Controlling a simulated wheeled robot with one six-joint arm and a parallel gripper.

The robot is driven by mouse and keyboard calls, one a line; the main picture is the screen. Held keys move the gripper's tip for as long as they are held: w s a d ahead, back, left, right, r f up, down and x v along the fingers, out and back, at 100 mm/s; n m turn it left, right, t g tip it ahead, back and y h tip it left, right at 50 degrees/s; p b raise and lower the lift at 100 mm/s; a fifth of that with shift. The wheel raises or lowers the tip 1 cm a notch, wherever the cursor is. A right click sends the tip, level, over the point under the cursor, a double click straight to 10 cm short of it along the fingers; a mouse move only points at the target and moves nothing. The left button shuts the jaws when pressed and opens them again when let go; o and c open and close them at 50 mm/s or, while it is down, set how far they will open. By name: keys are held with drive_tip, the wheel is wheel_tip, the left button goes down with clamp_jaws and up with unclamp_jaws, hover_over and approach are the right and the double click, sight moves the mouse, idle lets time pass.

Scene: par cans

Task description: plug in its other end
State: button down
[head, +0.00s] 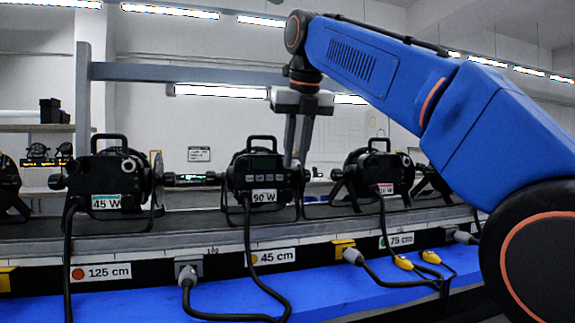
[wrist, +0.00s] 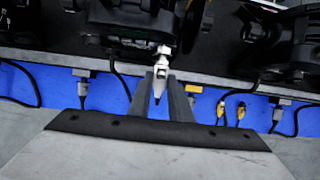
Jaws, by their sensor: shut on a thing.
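My gripper (head: 296,165) reaches down behind the right side of the par can marked 90 W (head: 262,177). In the wrist view its fingers (wrist: 160,96) are closed around a small pale grey connector (wrist: 159,84), just below a white fitting (wrist: 163,52) at the lamp's edge. I cannot tell whether the connector is seated in that fitting. A black cable (head: 249,240) hangs from the front of this can and loops to a grey plug (head: 187,279) at a grey rail socket (head: 189,264).
Par cans marked 45 W (head: 105,180) and another (head: 383,172) stand beside it on the shelf. The rail below has labels 125 cm (head: 101,272), 45 cm (head: 271,258) and 75 cm (head: 397,240). Another grey plug (head: 352,256) sits at a yellow socket (head: 343,246). Yellow connectors (head: 403,263) hang nearby.

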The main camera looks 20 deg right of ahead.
drive_tip(key=shift+w, duration=1.05)
idle(0.7)
drive_tip(key=c, duration=1.5)
unclamp_jaws()
drive_tip(key=shift+c, duration=0.2)
